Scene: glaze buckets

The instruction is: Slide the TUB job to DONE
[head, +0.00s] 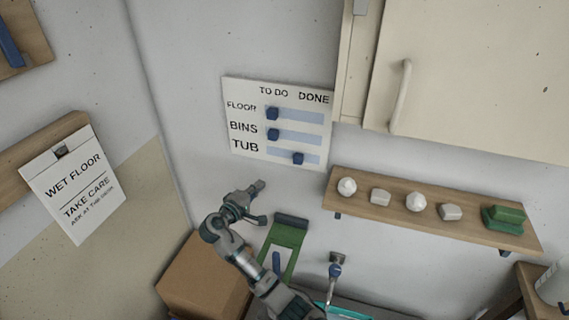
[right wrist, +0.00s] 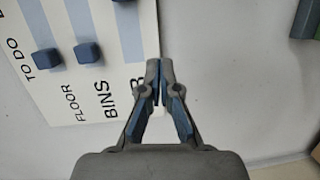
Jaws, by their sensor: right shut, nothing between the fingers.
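The white job board (head: 240,95) hangs on the wall in the head view, with rows FLOOR, BINS and TUB and columns TO DO and DONE. The blue TUB knob (head: 298,158) sits part-way along its pale blue track, right of the other two knobs. The FLOOR knob (head: 272,113) and BINS knob (head: 273,134) are at the TO DO end. My right gripper (head: 257,188) is below the board, apart from the TUB knob. My left gripper is out of view.
A wooden shelf (head: 350,203) with several small pale pieces and a green block is right of the board. A cream cabinet (head: 470,80) with a handle is above it. A green dustpan-like item (head: 285,240) and a cardboard box (head: 205,275) are below.

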